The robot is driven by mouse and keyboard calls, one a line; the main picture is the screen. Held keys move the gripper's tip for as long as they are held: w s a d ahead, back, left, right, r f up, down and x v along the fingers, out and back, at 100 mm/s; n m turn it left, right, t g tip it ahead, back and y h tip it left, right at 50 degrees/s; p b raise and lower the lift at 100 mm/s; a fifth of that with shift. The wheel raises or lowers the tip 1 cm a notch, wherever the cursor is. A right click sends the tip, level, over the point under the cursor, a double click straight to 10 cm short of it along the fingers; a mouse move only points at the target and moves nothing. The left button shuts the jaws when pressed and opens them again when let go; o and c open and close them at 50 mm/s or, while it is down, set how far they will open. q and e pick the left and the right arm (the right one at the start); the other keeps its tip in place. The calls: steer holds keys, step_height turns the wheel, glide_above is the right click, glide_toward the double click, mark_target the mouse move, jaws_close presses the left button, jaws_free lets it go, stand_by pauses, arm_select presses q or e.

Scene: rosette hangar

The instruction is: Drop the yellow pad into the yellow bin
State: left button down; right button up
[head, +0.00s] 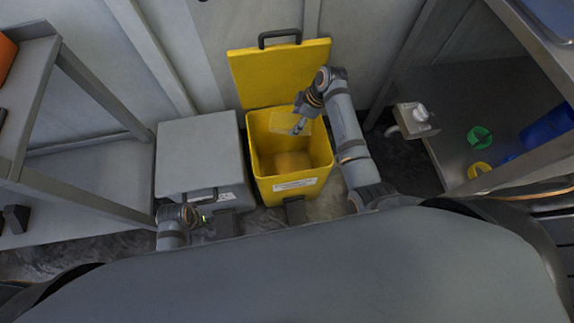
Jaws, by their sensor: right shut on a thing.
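The yellow bin (258,164) stands on the floor against the back wall, its lid (280,72) swung up and back. My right gripper (299,127) is over the bin's open mouth, toward the back. It is shut on the yellow pad (283,121), a pale yellow piece that is hard to tell from the bin's inside wall. Part of the pad is hidden by the gripper. My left gripper (203,217) is low in front of the grey bin; its fingers are too small to read.
A closed grey bin (198,150) stands just left of the yellow bin. Grey shelving (85,175) is at the left. A metal shelf (455,95) at the right holds a white dispenser (416,118), a green ring (480,138), a yellow ring (479,170) and a blue item (545,127).

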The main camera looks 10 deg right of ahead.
arm_select(q)
steer(key=shift+d+r, duration=0.25)
steer(key=shift+r, duration=0.7)
arm_select(e)
steer(key=shift+f, duration=0.2)
steer(key=o, duration=1.3)
steer(key=v, duration=1.2)
